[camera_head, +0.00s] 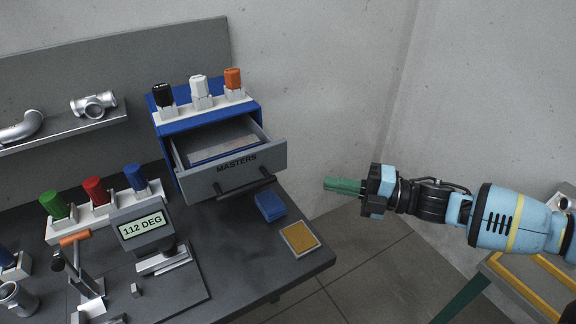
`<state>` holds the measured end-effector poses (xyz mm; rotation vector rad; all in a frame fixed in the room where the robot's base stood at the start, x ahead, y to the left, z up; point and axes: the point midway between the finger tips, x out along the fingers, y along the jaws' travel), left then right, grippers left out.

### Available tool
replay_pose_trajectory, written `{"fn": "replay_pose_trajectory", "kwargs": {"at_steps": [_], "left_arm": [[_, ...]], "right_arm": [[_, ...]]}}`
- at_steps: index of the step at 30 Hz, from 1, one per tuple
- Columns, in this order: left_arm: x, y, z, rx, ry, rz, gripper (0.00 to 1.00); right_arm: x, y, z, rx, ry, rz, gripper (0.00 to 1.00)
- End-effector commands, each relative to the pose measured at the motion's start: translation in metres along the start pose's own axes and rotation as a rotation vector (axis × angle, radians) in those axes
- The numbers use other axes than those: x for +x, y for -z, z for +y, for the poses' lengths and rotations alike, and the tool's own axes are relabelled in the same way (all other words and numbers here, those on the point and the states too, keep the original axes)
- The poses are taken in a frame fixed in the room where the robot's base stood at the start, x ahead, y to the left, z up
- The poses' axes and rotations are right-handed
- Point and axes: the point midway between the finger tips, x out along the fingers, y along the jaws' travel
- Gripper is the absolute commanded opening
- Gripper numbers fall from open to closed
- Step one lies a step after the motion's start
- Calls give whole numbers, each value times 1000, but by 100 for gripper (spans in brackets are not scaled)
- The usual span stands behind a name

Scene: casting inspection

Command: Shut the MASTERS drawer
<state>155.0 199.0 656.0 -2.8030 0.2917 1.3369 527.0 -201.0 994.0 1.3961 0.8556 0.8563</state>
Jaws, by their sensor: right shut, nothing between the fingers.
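The MASTERS drawer (237,175) is pulled out of a blue cabinet (170,125) at the back of the dark bench. Its grey front carries the label MASTERS and a dark bar handle (246,187). Light and blue flat contents show inside the open drawer. My right gripper (326,185) is to the right of the drawer front, apart from it, past the bench's right edge. Its green fingers are together with nothing between them, pointing left. My left gripper is not in view.
Black, white and orange capped pieces stand on the cabinet top. A display (142,226) reading 112 DEG stands in front. Space around my right gripper is clear.

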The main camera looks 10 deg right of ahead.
Motion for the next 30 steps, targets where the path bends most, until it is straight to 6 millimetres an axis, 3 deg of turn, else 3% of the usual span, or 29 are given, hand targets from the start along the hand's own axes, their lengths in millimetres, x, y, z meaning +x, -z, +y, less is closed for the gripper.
{"fn": "replay_pose_trajectory", "kwargs": {"at_steps": [14,21,30], "left_arm": [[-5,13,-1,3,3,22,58],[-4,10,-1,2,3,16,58],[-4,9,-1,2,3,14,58]], "right_arm": [[89,1,3,-3,-2,3,0],[107,-20,0,-1,1,0,0],[114,-28,1,-1,1,0,0]]}}
